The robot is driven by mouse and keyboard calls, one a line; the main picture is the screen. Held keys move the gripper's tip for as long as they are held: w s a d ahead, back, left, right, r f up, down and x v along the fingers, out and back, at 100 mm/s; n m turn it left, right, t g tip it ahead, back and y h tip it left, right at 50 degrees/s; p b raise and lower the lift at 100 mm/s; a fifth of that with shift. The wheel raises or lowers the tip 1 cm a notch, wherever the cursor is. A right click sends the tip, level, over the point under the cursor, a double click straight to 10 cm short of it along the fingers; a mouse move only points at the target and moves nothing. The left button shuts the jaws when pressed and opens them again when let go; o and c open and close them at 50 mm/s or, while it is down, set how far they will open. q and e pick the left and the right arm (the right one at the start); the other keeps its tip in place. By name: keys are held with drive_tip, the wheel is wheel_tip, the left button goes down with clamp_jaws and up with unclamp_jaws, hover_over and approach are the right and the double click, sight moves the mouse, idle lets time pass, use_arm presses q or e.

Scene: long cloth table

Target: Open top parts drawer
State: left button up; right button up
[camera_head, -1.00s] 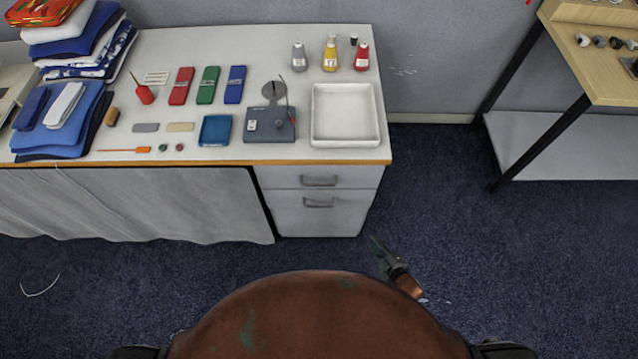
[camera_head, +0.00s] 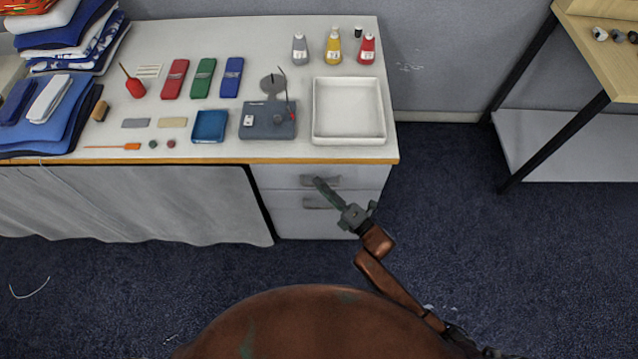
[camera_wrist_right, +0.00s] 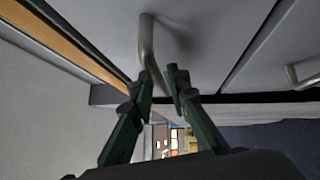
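The top parts drawer (camera_head: 367,177) is the upper grey front under the right end of the table, flush with the cabinet and shut. Its bar handle (camera_head: 335,181) is partly hidden by my right gripper (camera_head: 317,182), which reaches up from the lower right. In the right wrist view, the curved metal handle (camera_wrist_right: 147,40) comes out of the drawer front and runs down between the two green fingertips of my gripper (camera_wrist_right: 160,80). A small gap shows between the fingertips; firm contact with the bar is not clear. My left gripper is out of view.
The lower drawer (camera_head: 355,222) sits just below, its handle beside my right gripper. A white tray (camera_head: 348,136) stands on the table (camera_head: 215,60) above the drawers. A wooden shelf unit (camera_head: 600,50) stands at the right.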

drive_tip(key=shift+w+a, duration=0.3)
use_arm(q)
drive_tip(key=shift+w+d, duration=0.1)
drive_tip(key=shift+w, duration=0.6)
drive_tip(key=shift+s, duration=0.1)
use_arm(e)
drive_tip(key=shift+c, duration=0.3)
drive_tip(key=c, duration=0.3)
clamp_jaws()
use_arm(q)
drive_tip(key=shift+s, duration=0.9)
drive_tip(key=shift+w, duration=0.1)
